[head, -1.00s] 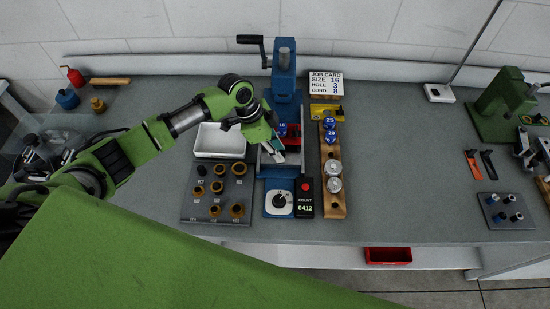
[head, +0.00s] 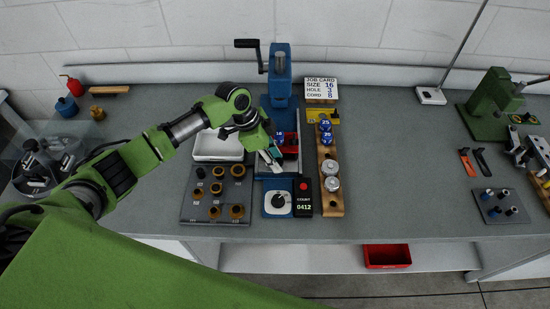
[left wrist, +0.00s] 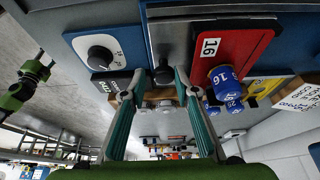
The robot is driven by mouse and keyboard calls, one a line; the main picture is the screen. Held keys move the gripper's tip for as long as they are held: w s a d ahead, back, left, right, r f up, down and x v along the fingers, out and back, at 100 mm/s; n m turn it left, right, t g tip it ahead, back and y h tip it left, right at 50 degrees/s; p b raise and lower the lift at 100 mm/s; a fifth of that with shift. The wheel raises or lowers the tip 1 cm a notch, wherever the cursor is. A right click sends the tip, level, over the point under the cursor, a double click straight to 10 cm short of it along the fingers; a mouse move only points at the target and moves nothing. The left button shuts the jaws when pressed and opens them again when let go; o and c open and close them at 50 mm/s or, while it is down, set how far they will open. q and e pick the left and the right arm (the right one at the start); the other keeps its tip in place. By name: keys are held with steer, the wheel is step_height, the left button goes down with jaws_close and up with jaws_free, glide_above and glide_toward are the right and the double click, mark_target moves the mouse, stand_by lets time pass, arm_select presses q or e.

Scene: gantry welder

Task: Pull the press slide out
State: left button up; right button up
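The blue press (head: 281,88) stands at the middle of the bench with a crank at its top. Its press slide carries a red block (left wrist: 232,55) marked 16 with a blue numbered piece (left wrist: 222,78) on it; the red block also shows in the head view (head: 291,146). A black knob (left wrist: 163,75) sits at the slide's front edge. My left gripper (head: 271,160) is at the front left of the slide. In the left wrist view its two fingers (left wrist: 157,78) are apart, with the knob between or just beyond the tips; contact cannot be told. My right gripper is not in view.
A dial box (head: 277,204) and a counter (head: 303,197) stand in front of the press. A wooden rack (head: 331,200) is to the right, a grey plate with several bushings (head: 190,207) and a white tray (head: 205,155) to the left.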

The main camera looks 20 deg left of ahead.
arm_select(q)
steer(key=shift+r, duration=0.15)
steer(key=shift+a+r, duration=0.15)
steer(key=shift+r, duration=0.15)
steer(key=v, duration=1.1)
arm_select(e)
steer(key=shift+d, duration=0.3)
arm_select(q)
steer(key=shift+s+a, duration=0.1)
